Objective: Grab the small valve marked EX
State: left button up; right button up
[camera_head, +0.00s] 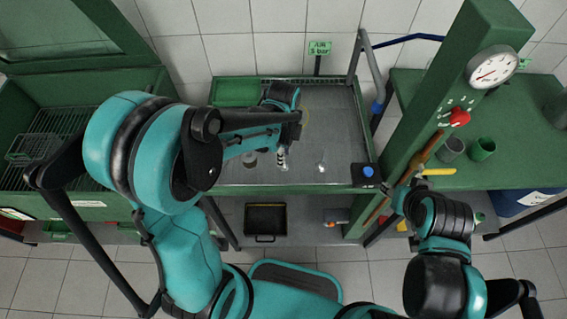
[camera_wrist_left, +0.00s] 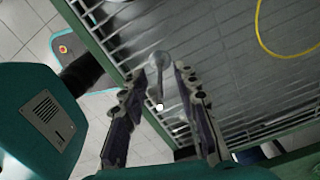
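A small grey valve (camera_wrist_left: 158,62) with a round head and a thin stem shows between and just beyond the fingertips of my left gripper (camera_wrist_left: 157,84) in the left wrist view. The two fingers stand apart on either side of it, and I see no contact. In the head view my left gripper (camera_head: 283,156) is low over the metal worktable. A small pale valve-like part (camera_head: 321,163) stands to its right, and a grey round part (camera_head: 249,160) is to its left. No EX mark is legible. My right gripper (camera_head: 404,198) is by the green post, its fingers unclear.
The worktable (camera_head: 340,120) has a raised rim and a green tray (camera_head: 236,92) at the back left. The green gauge post (camera_head: 455,95) stands at right.

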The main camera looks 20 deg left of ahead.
pick_arm(q)
notch_tip(320, 180, down, 3)
jog(key=shift+r+b, duration=0.2)
jog(key=shift+b, duration=0.1)
grip_shut()
jog(key=shift+r, duration=0.2)
